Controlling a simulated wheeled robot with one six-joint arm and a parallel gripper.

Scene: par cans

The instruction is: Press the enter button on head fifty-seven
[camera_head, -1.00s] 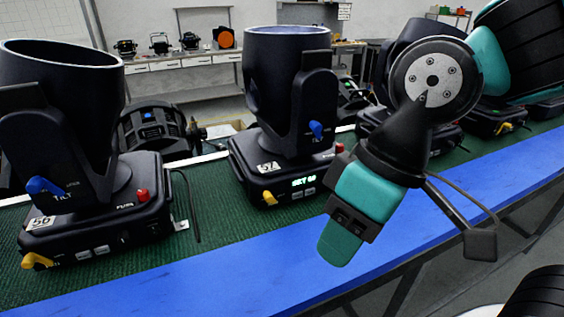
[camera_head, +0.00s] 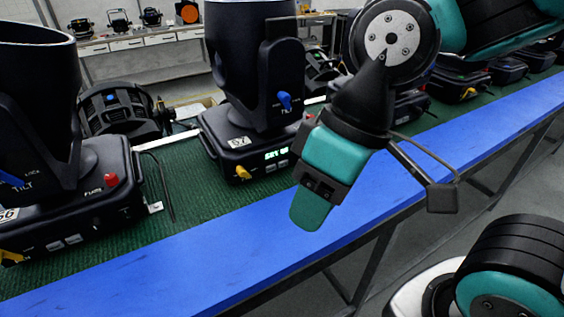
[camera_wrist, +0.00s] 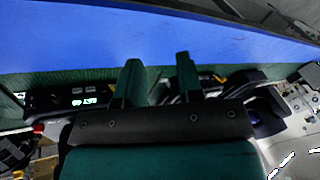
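Head fifty-seven (camera_head: 228,125) stands upright on the green mat, with a "57" label, a lit green display (camera_head: 276,153) and a yellow lever on its base. The display also shows in the wrist view (camera_wrist: 75,103). Two small grey buttons (camera_wrist: 84,90) sit beside it; their markings are too small to read, so I cannot tell which is enter. My gripper (camera_head: 310,210) is in front and to the right of the display, apart from the buttons, over the blue table edge. In the wrist view my gripper (camera_wrist: 158,65) has its two teal fingers apart, with nothing between them.
Another head (camera_head: 85,190) with a red knob stands to the left. More heads stand along the mat at the right, partly behind my arm. A blue edge strip (camera_head: 200,260) runs along the table front. A black fixture (camera_head: 120,110) lies behind. Floor space is clear in front.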

